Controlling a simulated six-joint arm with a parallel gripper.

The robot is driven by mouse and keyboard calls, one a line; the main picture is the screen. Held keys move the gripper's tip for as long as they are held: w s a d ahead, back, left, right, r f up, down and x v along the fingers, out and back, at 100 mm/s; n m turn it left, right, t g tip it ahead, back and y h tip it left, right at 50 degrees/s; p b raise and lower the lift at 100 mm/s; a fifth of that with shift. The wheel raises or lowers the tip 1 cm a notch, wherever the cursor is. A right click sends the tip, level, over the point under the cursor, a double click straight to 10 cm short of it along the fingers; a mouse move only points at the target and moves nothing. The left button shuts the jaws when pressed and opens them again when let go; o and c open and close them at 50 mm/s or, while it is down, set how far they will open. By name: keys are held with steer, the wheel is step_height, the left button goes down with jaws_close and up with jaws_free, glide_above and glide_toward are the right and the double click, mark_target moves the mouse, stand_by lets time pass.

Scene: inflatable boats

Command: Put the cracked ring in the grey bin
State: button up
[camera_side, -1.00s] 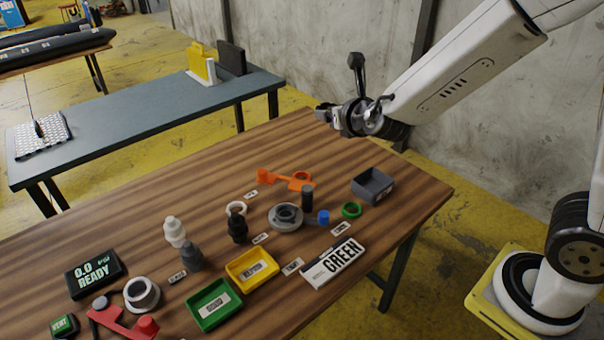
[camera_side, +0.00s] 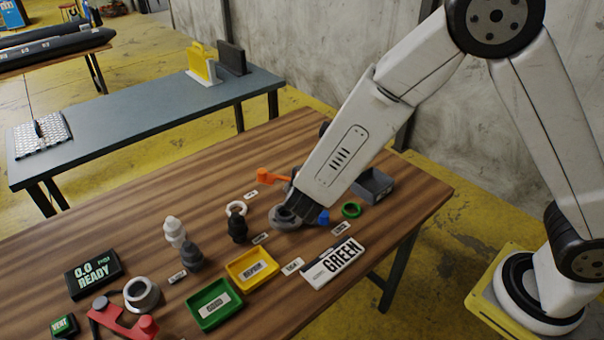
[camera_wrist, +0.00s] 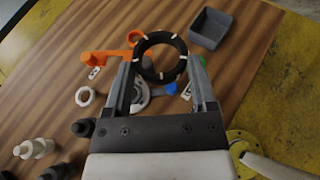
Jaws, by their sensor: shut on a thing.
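My gripper (camera_wrist: 163,68) has its two fingers on either side of a black ring with pale marks (camera_wrist: 160,36) and is shut on it. No crack can be made out on this ring. In the wrist view the ring covers part of a pale round fixture. The grey bin (camera_wrist: 203,40) lies beyond the ring to the upper right. In the side view the grey bin (camera_side: 372,191) stands at the table's right end, partly behind my arm.
An orange tool (camera_side: 270,176) lies behind the grey round fixture (camera_side: 283,222). A blue knob (camera_side: 323,217) and a green ring (camera_side: 351,203) sit between fixture and bin. A white ring (camera_side: 229,207), dark bottle, yellow tray (camera_side: 262,280) and green tray (camera_side: 217,319) are leftward.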

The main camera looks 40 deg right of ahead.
steer(key=s+a+f+m+g+h, duration=0.1)
steer(key=s+a+f+m+g, duration=0.1)
steer(key=s+f, duration=0.2)
steer(key=shift+s+a+m+g+h, duration=0.25)
steer(key=shift+s+m+g+h, duration=0.05)
steer(key=shift+s, duration=0.15)
steer(key=shift+w, duration=0.1)
glide_above(281, 222)
steer(key=s, duration=0.2)
step_height(281, 222, down, 8)
steer(key=shift+w+d+r, duration=0.1)
steer(key=shift+d, duration=0.05)
steer(key=shift+w+f, duration=0.4)
steer(key=shift+f, duration=0.05)
steer(key=shift+w+a+f, duration=0.2)
steer(key=shift+w+f, duration=0.25)
steer(key=shift+f, duration=1.55)
